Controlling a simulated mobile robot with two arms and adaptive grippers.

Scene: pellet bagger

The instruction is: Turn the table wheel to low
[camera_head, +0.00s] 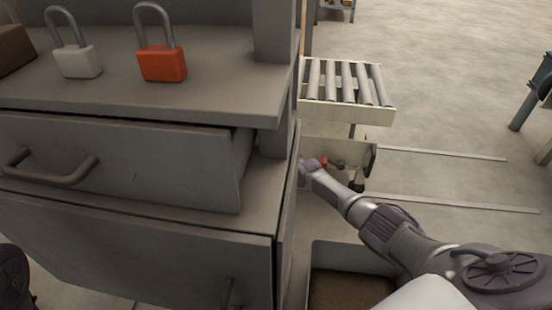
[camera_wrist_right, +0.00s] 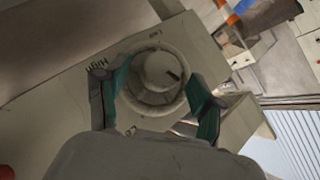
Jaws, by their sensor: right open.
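The table wheel (camera_wrist_right: 139,95), a round pale dial with a raised hub, is in the middle of the right wrist view. A dark mark (camera_wrist_right: 172,75) is on the right side of the hub. The word High (camera_wrist_right: 97,63) is printed left of the wheel, and Low (camera_wrist_right: 155,34) above it. My right gripper (camera_wrist_right: 158,78) is open, with one green-padded finger on each side of the wheel; I cannot tell whether they touch it. In the head view my right arm reaches to the cabinet's edge, the gripper (camera_head: 304,172) partly hidden there. The wheel is hidden in that view.
A grey cabinet (camera_head: 120,150) with drawers fills the left, close beside my right gripper. A white padlock (camera_head: 78,62) and a red padlock (camera_head: 162,65) stand on its shelf. A roller conveyor (camera_head: 345,112) stands beyond. An open bin (camera_head: 350,250) is below my right arm.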

